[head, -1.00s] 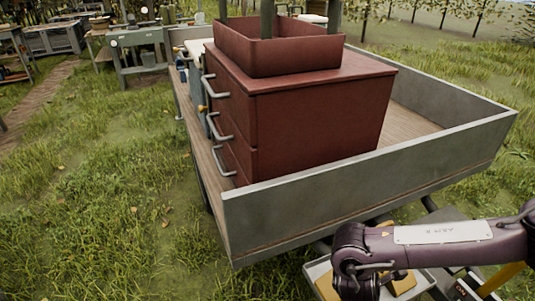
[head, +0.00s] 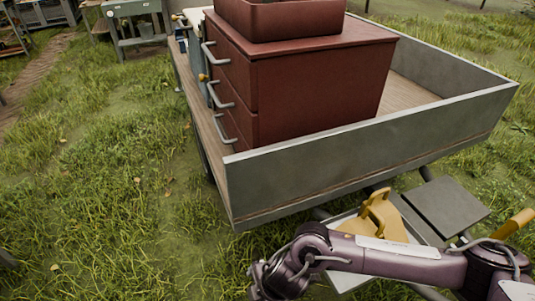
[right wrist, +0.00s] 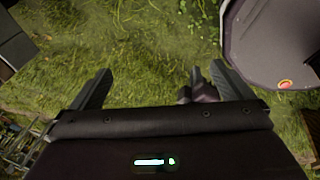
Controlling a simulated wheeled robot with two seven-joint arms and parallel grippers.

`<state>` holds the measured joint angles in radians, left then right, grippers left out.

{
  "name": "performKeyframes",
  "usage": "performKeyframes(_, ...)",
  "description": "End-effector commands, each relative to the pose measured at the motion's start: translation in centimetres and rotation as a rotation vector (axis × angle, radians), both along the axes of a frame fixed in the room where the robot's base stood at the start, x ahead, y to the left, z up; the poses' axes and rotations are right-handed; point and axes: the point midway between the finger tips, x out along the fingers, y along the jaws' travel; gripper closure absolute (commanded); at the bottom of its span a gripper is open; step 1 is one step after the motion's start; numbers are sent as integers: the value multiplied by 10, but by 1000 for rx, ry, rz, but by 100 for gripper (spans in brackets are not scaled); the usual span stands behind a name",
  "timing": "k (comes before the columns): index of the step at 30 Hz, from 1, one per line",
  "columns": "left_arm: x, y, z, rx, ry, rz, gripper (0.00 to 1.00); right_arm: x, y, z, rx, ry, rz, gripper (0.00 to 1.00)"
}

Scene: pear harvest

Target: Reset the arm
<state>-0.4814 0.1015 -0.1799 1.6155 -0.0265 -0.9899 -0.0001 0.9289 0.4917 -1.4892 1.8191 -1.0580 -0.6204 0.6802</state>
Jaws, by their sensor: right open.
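My right arm comes in from the right of the head view and reaches left across the bottom. Its gripper cannot be made out clearly there. In the right wrist view my right gripper (right wrist: 160,85) is open, its two fingers wide apart over grass. Nothing is held between the fingers. My left gripper is not in view.
A grey-walled trailer (head: 370,150) holds a red drawer cabinet (head: 320,90) with a red open box (head: 280,20) on top. A yellow object (head: 380,215) sits in a pale tray by the trailer's front. Open grass (head: 100,200) lies left.

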Motion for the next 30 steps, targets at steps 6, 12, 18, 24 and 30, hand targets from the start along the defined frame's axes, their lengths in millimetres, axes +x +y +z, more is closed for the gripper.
performKeyframes(6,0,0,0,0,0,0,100,13,84,18,337,41,-266,0)
performKeyframes(12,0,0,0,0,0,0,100,50,69,-1,471,94,-661,0)
performKeyframes(18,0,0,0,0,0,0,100,45,-26,-82,399,177,-1129,0)
performKeyframes(24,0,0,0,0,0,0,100,-9,-116,-151,238,243,-1430,0)
performKeyframes(30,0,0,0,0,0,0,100,-66,-174,-190,100,290,-1599,0)
